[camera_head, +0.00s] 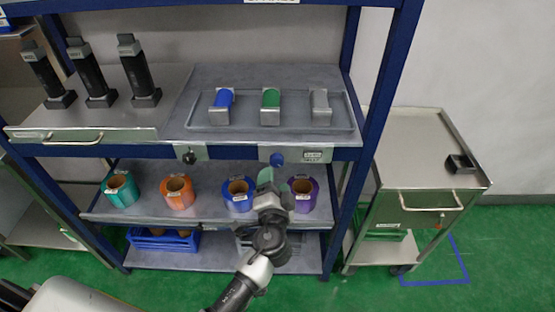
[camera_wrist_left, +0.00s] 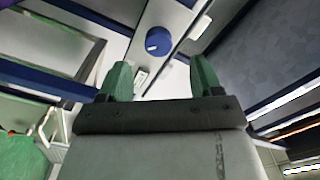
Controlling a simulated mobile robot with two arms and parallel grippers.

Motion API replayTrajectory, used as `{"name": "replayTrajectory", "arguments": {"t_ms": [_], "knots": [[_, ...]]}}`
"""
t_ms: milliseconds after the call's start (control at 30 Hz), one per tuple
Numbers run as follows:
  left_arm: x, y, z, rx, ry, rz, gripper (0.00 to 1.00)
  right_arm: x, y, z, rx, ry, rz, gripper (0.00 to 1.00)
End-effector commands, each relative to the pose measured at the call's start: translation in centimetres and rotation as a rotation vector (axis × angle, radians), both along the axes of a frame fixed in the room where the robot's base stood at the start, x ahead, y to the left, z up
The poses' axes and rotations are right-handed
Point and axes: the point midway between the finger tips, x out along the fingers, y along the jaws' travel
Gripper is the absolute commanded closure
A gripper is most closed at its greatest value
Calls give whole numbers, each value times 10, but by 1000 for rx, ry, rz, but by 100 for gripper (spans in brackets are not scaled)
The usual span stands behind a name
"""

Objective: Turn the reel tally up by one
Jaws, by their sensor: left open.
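A blue round knob (camera_head: 277,159) sits on a pale plate on the front edge of the rack's middle shelf. A small display window (camera_head: 312,156) is to its right on the same plate; I cannot read it. My left gripper (camera_head: 271,173) is just below the knob, its green fingers apart and empty. In the left wrist view the knob (camera_wrist_left: 158,41) lies beyond and between the open fingertips (camera_wrist_left: 161,72), with a gap to it. It has a pale mark on its face. My right gripper is not in view.
A black knob (camera_head: 189,157) is on another plate to the left. Coloured reels, including an orange one (camera_head: 177,190) and a purple one (camera_head: 304,193), sit on the shelf below. A grey tray (camera_head: 343,117) is above. A metal cart (camera_head: 410,150) stands at right.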

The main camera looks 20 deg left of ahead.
Motion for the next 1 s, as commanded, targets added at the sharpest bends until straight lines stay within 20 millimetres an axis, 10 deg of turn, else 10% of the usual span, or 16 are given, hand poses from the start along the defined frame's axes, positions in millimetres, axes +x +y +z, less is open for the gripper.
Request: {"name": "replayTrajectory", "arguments": {"t_ms": [333, 767, 1000], "knots": [[58, 16, 1, 1, 1, -2, 35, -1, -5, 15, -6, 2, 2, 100], [69, 20, -1, -1, 2, -2, 35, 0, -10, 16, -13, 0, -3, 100], [69, 20, -1, -1, 2, -2, 69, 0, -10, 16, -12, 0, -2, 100]]}}
